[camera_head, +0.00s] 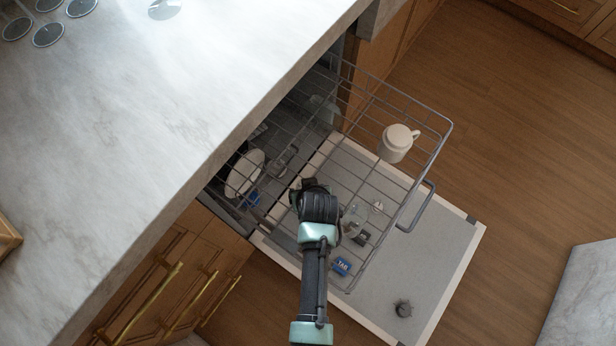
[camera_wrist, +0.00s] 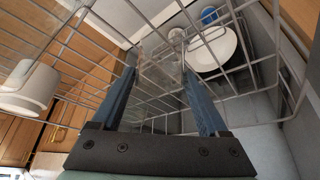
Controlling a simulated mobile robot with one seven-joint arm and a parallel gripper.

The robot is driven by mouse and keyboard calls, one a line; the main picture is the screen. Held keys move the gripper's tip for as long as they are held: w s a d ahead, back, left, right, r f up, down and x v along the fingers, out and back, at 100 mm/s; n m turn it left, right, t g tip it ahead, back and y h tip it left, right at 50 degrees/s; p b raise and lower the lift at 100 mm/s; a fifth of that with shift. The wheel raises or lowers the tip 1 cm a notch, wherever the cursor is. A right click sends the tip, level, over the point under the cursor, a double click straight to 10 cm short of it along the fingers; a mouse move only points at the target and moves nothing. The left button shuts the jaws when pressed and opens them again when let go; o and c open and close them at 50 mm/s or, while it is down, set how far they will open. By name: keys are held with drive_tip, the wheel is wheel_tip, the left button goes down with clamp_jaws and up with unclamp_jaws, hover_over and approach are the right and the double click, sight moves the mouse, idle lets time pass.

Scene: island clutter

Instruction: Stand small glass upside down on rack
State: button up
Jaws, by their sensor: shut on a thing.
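The small clear glass (camera_wrist: 160,72) is between my gripper's two blue fingers in the wrist view, and my gripper (camera_wrist: 160,84) is shut on it. In the head view my gripper (camera_head: 304,188) is over the near part of the pulled-out wire rack (camera_head: 449,130). The held glass is hidden or too faint to make out there. Rack wires cross close around the glass in the wrist view; I cannot tell whether it touches them or which way its mouth faces.
A white mug (camera_head: 396,143) stands upside down on the rack's right side. Another clear item (camera_head: 356,215) shows right of my gripper. A white dish (camera_head: 244,172) is at left. The marble counter (camera_head: 150,130) edges the rack.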

idle(0.3)
drive_tip(key=o, duration=1.1)
drive_tip(key=shift+f, duration=0.1)
drive_tip(key=shift+s, duration=0.1)
drive_tip(key=p+v, duration=0.3)
drive_tip(key=v, duration=1)
